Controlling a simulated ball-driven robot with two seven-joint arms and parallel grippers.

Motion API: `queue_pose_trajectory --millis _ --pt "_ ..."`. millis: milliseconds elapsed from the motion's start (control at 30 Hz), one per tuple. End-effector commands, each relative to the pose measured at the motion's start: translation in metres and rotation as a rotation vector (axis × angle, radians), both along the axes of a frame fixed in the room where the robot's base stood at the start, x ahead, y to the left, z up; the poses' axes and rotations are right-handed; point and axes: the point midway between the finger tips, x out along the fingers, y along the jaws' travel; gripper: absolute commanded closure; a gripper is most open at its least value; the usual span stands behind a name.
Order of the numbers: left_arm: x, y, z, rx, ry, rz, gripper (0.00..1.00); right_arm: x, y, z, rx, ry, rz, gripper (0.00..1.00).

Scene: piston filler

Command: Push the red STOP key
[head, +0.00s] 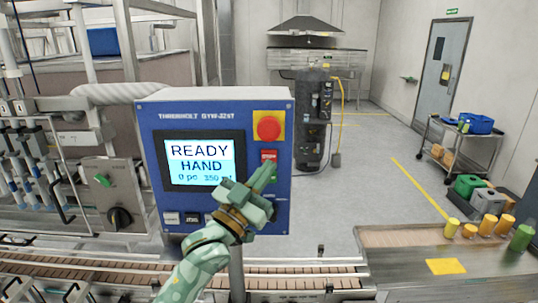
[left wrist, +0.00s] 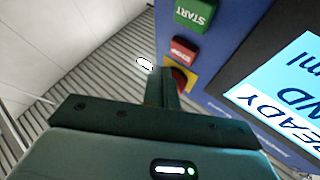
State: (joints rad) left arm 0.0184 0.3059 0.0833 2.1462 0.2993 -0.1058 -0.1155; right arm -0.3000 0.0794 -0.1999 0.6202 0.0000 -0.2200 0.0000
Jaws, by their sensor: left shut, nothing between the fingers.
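The blue control panel (head: 215,108) stands upright in front of me. Its red STOP key (head: 269,156) is a small square key below the red mushroom button (head: 268,127) on a yellow plate. My left gripper (head: 265,172) is shut and empty, its fingertips just below the STOP key in the head view, partly covering the green START key (head: 274,170). In the left wrist view the STOP key (left wrist: 183,49) sits between the START key (left wrist: 195,14) and the mushroom button (left wrist: 180,80), right of the fingertips (left wrist: 161,72). I cannot tell whether they touch the panel.
The panel's screen (head: 199,163) reads READY HAND. A conveyor (head: 100,275) runs below the panel. At the right stands a table (head: 400,262) with several yellow, orange and green containers. A grey cart (head: 455,150) is behind it.

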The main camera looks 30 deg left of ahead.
Motion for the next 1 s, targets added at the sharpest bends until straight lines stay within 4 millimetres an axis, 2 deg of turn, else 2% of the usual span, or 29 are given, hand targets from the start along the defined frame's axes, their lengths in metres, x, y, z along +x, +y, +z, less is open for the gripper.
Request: queue_pose_trajectory --millis 200,400,1000 --pt "-0.019 -0.012 0.001 -0.001 0.001 0.0 1.0 0.0 0.0 0.01 0.0 0.0 0.0 0.64" --pt "-0.03 -0.018 0.001 0.0 0.0 0.001 1.0 0.0 0.0 0.013 0.0 0.0 0.0 0.64" --pt "-0.03 -0.018 0.001 0.0 0.0 0.001 1.0 0.0 0.0 0.012 0.0 0.0 0.0 0.64"
